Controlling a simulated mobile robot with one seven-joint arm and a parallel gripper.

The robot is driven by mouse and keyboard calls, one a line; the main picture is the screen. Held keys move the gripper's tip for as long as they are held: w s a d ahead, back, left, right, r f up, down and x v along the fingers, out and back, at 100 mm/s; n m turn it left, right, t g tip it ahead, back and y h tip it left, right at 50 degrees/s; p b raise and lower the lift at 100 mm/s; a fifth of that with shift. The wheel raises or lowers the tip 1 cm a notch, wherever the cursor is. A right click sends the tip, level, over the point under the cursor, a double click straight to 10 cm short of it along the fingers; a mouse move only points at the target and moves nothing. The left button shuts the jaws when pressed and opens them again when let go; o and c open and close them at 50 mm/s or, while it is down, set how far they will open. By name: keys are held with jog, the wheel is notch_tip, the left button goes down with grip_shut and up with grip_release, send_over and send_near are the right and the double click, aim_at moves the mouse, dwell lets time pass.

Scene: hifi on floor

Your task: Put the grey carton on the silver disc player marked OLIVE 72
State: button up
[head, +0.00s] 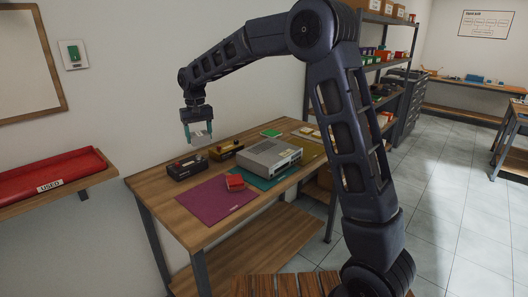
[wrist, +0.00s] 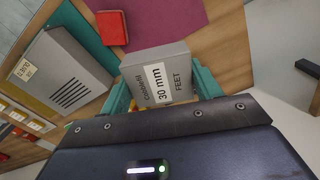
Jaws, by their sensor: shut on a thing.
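A grey carton (wrist: 158,78) with a white label reading "30 mm FEET" is between the teal fingers of my gripper (wrist: 164,88) in the wrist view. My gripper (head: 199,133) is shut on it and holds it in the air above the back left of the workbench in the head view. The silver disc player (head: 268,154) lies flat on the bench, to the right of and below my gripper. It also shows at the left of the wrist view (wrist: 62,72), apart from the carton.
A red box (head: 235,182) sits in front of the player, by a purple mat (head: 205,203). A teal mat (head: 262,183) lies under the player. A black device (head: 187,167) and a yellowish one (head: 226,149) stand behind. A red tray (head: 55,173) is at left.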

jog(key=w+d+r+m, duration=0.3)
jog(key=w+d, duration=0.9)
jog(key=d, duration=0.1)
notch_tip(320, 180, up, 2)
jog(key=m, duration=0.2)
send_over(270, 150)
notch_tip(270, 150, down, 19)
jog(key=shift+a+r, duration=0.1)
jog(key=shift+f, duration=0.2)
jog(key=o, duration=1)
